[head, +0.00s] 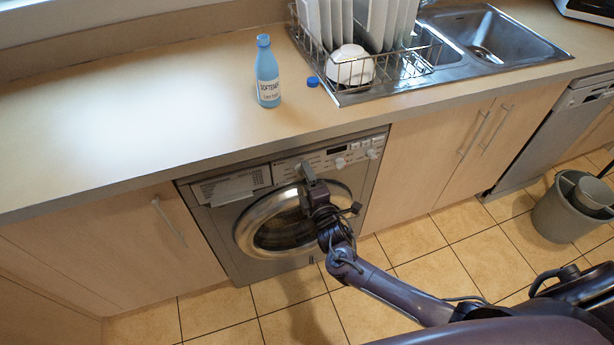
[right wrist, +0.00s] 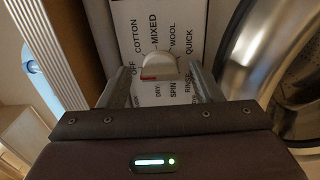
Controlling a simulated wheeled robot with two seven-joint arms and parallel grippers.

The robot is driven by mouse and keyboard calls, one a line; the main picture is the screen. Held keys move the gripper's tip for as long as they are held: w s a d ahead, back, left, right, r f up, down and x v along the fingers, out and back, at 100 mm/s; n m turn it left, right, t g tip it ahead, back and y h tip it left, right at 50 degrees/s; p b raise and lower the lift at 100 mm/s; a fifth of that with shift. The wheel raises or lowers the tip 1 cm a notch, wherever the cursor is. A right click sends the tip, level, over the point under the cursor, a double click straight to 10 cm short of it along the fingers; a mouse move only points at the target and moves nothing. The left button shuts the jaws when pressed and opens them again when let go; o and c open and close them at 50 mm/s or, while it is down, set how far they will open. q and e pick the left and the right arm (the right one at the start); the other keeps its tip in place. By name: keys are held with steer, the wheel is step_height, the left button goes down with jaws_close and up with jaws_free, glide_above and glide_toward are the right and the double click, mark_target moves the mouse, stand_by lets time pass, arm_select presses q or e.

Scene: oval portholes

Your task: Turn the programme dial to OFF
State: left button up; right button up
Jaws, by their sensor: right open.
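The programme dial (right wrist: 158,65) is a white round knob on the washing machine's white panel. Around it I read OFF, COTTON, MIXED, WOOL, QUICK, RINSE, SPIN and DRY. A red mark shows at its lower left in the right wrist view, near OFF and DRY; I cannot tell exactly where it points. My right gripper (right wrist: 162,82) is open, with one finger on each side of the dial; contact is not visible. In the head view my right gripper (head: 305,172) is at the panel and hides the dial. My left gripper is not in view.
The washing machine (head: 215,190) has a round door (head: 250,238) just below the panel.

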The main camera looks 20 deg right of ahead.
steer(key=s, duration=0.7)
steer(key=shift+d, duration=0.15)
steer(key=s+d+f+m+g+h, duration=0.1)
steer(key=s+d+f+m+g, duration=0.15)
steer(key=s+f, duration=0.45)
steer(key=s+d+f+m+g, duration=0.2)
steer(key=s+f+m+g, duration=0.1)
steer(key=f, duration=0.8)
steer(key=s+d+f+m+g+h, duration=0.1)
steer(key=s+d+f+m+g, duration=0.15)
steer(key=s+f, duration=0.4)
steer(key=s+f+m+g, duration=0.2)
steer(key=s+f, duration=0.3)
steer(key=s, duration=0.3)
steer(key=s+a+f+m+g+y, duration=0.1)
steer(key=s+f+m+g, duration=0.2)
steer(key=s, duration=0.6)
steer(key=s+a+f+m+g, duration=0.1)
steer(key=s+f+m+g, duration=0.2)
steer(key=s+f, duration=0.3)
steer(key=shift+s+f+g, duration=0.3)
steer(key=shift+s+g, duration=0.2)
steer(key=shift+s, duration=0.75)
